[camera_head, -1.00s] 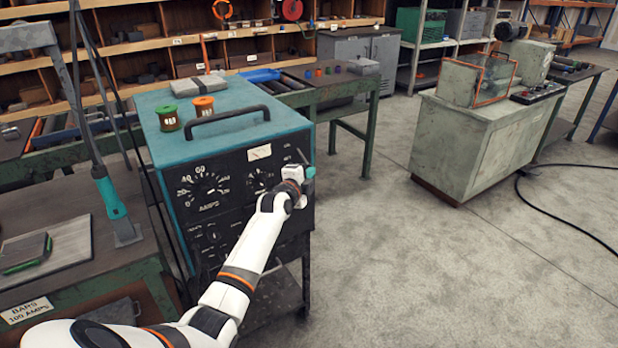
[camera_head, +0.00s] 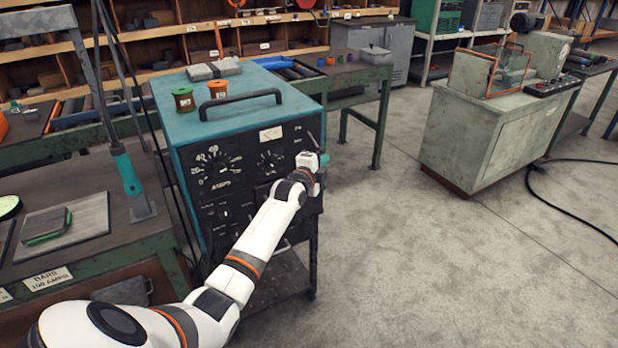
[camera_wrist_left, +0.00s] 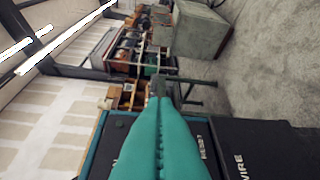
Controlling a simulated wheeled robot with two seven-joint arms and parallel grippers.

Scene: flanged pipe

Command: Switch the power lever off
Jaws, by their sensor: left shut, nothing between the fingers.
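The teal power unit (camera_head: 185,137) stands left of centre, with dials on its black front panel (camera_head: 240,200). My left gripper (camera_head: 323,160) is at the panel's upper right edge. Its teal fingers are shut together with nothing between them; they fill the middle of the left wrist view (camera_wrist_left: 158,125). A thin grey upright piece (camera_head: 323,128), perhaps the power lever, shows just above the fingers at the panel's right edge. I cannot tell its position or whether the fingers touch it. The wrist and fingers hide part of the panel. My right gripper is out of view.
Two spools (camera_head: 183,99) and a black handle (camera_head: 240,101) are on top of the unit. A green bench (camera_head: 150,250) stands at left, and a grey cabinet (camera_head: 490,140) at right. A black cable (camera_head: 575,205) lies on the floor. The floor right of the unit is clear.

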